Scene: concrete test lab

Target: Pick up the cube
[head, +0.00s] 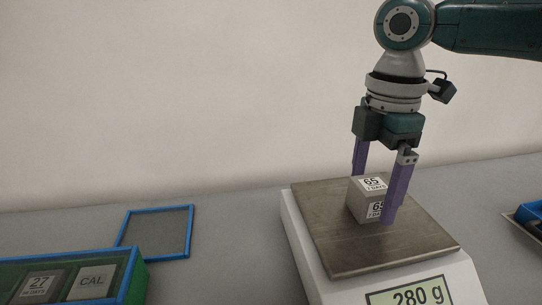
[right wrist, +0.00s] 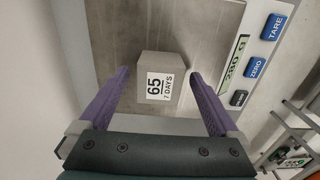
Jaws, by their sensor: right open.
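A grey concrete cube (head: 357,203) with white labels reading 65 stands on the metal plate (head: 322,238) of a scale (head: 304,257). The scale display (head: 410,292) reads 280 g. My right gripper (head: 374,194) points down over the plate, with one purple finger on each side of the cube. It is open. In the right wrist view the cube (right wrist: 161,77) lies between and slightly beyond the fingers (right wrist: 160,85), with a gap on both sides. My left gripper is not in view.
A green and blue box (head: 130,282) with cubes labelled 27 and CAL is at the lower left. A blue-framed mat (head: 158,232) lies behind it. Another blue item (head: 531,211) is at the right edge. Scale buttons (right wrist: 255,68) show in the right wrist view.

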